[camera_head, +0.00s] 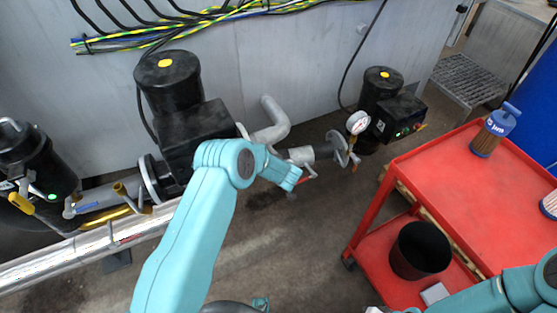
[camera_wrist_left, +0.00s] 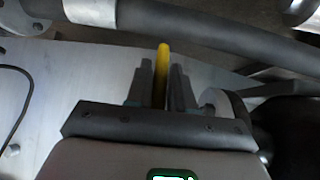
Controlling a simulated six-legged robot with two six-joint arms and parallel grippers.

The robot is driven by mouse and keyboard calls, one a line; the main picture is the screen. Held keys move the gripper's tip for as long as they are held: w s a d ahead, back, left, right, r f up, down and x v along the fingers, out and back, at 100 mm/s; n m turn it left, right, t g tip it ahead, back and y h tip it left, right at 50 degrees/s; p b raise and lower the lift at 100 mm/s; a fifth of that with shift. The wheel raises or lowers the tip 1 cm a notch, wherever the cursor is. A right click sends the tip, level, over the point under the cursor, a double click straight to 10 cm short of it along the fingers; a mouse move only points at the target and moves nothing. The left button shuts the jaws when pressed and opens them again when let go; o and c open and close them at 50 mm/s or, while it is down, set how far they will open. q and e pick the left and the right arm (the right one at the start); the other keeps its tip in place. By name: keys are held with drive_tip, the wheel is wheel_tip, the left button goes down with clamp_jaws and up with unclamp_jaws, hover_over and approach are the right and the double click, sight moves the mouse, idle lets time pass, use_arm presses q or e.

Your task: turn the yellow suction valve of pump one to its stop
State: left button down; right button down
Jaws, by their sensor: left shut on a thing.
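The yellow valve handle (camera_wrist_left: 161,72) stands as a narrow upright bar between the fingers of my left gripper (camera_wrist_left: 161,80) in the left wrist view. The gripper is shut on it, one grey finger on each side. In the head view my left arm reaches to the pipe between the two pumps, and its own links hide the fingers and this handle. The valve's body and stop cannot be made out. My right arm shows at the lower right of the head view; its gripper is outside the frame.
Two black pumps with yellow caps (camera_head: 165,63) (camera_head: 384,75) stand along the grey wall. A pressure gauge (camera_head: 359,122) sits by the right pump. A red cart (camera_head: 450,195) carries a blue-topped bottle (camera_head: 495,130) and a black bucket (camera_head: 420,250). Another yellow handle (camera_head: 22,204) is at far left.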

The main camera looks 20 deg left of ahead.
use_arm(q)
drive_tip(key=shift+s+a, duration=0.2)
drive_tip(key=shift+a, duration=0.1)
drive_tip(key=c, duration=1.1)
unclamp_jaws()
drive_tip(key=shift+f, duration=0.1)
drive_tip(key=shift+w+d, duration=0.1)
drive_tip(key=shift+d+r, duration=0.15)
drive_tip(key=shift+r, duration=0.1)
drive_tip(key=p+v, duration=0.2)
drive_tip(key=v, duration=1.4)
drive_tip(key=shift+w+d+p, duration=0.1)
drive_tip(key=shift+d+p, duration=0.05)
drive_tip(key=shift+p, duration=0.15)
